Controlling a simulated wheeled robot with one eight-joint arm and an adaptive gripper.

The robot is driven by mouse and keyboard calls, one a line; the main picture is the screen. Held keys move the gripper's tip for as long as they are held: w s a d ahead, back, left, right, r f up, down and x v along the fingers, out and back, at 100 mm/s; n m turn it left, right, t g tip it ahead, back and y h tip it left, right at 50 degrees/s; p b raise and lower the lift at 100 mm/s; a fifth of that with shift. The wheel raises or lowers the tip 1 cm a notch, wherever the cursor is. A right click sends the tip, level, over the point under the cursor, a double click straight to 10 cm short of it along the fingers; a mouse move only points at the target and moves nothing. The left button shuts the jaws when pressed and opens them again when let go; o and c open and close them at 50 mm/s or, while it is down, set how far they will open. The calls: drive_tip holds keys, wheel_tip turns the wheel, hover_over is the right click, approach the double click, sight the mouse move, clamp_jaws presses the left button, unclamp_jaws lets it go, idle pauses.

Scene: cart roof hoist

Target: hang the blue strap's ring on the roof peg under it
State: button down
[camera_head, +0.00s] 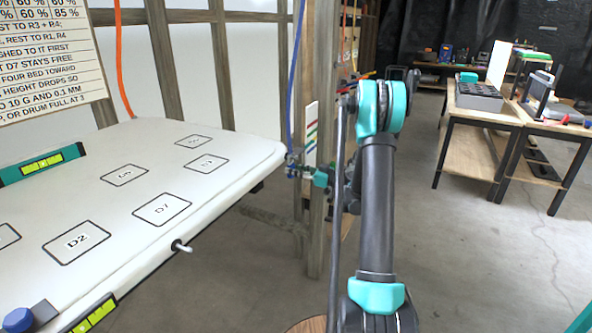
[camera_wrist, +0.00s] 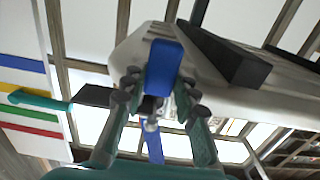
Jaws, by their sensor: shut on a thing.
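The blue strap (camera_head: 293,88) hangs down from above, in front of a wooden post, to my gripper (camera_head: 296,169) just right of the roof's right corner. In the wrist view, my gripper (camera_wrist: 158,90) is shut around the strap's blue end piece (camera_wrist: 164,66), with small metal parts between the fingers. The ring itself is not clear in either view. The white roof panel (camera_head: 215,160) has a silver peg (camera_head: 183,247) sticking out of its near edge, left of and nearer than my gripper. I cannot tell which peg is under the strap.
A teal level (camera_head: 43,164) and another level (camera_head: 93,315) are at the roof's edges. An orange strap (camera_head: 119,70) hangs behind it. A wooden post (camera_head: 319,110) stands close to my gripper. Workbenches (camera_head: 487,113) are at the back right; the floor between is clear.

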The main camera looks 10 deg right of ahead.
idle(0.4)
drive_tip(key=c, duration=1.1)
unclamp_jaws()
